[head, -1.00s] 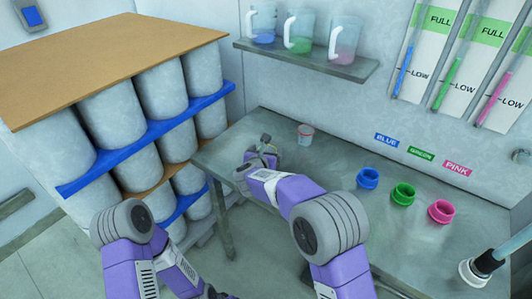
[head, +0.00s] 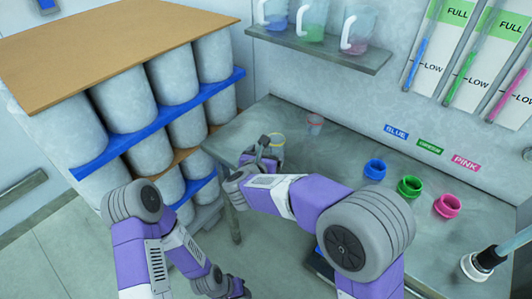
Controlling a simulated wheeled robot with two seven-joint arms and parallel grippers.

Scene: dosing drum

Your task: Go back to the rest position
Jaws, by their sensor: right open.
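My right gripper (head: 266,153) is open, low over the left end of the grey bench (head: 340,160). A small clear cup with a yellowish rim (head: 278,142) stands right beside its fingers; I cannot tell whether they touch. A second small cup with a red rim (head: 315,122) stands behind and to the right, clear of the gripper. My left arm hangs down in front of the bench, and its gripper (head: 238,288) shows only as a dark shape near the bottom edge. Whether its jaws are open is unclear.
Blue (head: 375,169), green (head: 410,186) and pink (head: 447,205) collars sit on the bench's right half. Jugs (head: 312,20) stand on a wall shelf (head: 330,50) above. A rack of grey drums (head: 150,100) with blue rails stands left of the bench.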

